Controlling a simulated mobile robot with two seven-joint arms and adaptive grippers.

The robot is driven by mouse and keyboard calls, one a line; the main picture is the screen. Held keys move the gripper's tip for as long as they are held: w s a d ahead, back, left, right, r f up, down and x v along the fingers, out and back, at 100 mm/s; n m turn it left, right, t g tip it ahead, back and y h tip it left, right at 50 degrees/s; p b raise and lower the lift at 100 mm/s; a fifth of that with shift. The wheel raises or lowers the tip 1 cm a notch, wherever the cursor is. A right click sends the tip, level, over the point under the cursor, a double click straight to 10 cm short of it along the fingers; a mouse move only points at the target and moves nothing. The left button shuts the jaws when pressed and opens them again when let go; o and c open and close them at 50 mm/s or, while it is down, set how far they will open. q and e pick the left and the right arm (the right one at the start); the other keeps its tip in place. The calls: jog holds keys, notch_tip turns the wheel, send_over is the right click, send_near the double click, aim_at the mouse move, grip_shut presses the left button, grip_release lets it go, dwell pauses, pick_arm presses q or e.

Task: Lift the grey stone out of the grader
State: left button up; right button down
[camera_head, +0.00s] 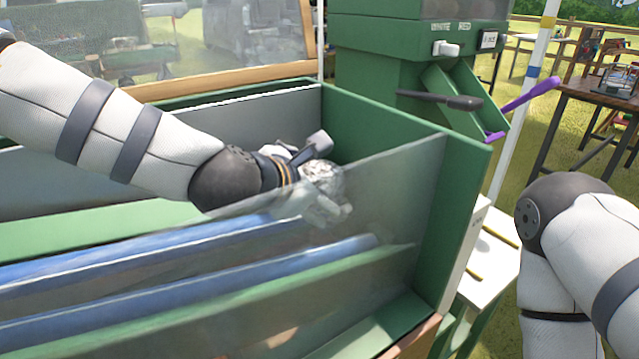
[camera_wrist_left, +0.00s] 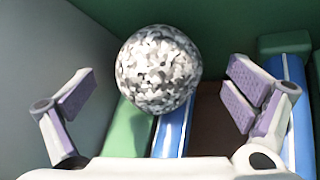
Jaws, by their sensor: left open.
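The grey stone (camera_head: 322,175) is round and speckled grey and white. It is inside the green grader (camera_head: 465,190), near its right end wall, partly seen through a clear panel. In the left wrist view the stone (camera_wrist_left: 159,69) appears between the two fingers, above a green bar and a blue bar. My left gripper (camera_head: 325,178) reaches down into the grader at the stone. In the left wrist view its fingers (camera_wrist_left: 160,95) are spread wide, with a visible gap on both sides of the stone. Of my right arm only upper links show; its gripper is out of view.
Blue rollers (camera_head: 200,275) run lengthwise in the grader. A clear panel (camera_head: 390,200) stands in front of my left gripper. A green machine with a chute (camera_head: 465,95) and a purple handle (camera_head: 530,93) stands behind the right end. A wooden table (camera_head: 600,95) stands farther right.

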pick_arm(q)
jog(key=shift+w+d+f, duration=0.2)
jog(key=shift+w+d, duration=0.05)
jog(key=shift+w, duration=0.2)
jog(key=c, duration=2)
jog(key=shift+r, duration=0.1)
jog(key=shift+c, duration=0.4)
notch_tip(320, 180, up, 28)
jog(key=shift+r, duration=0.1)
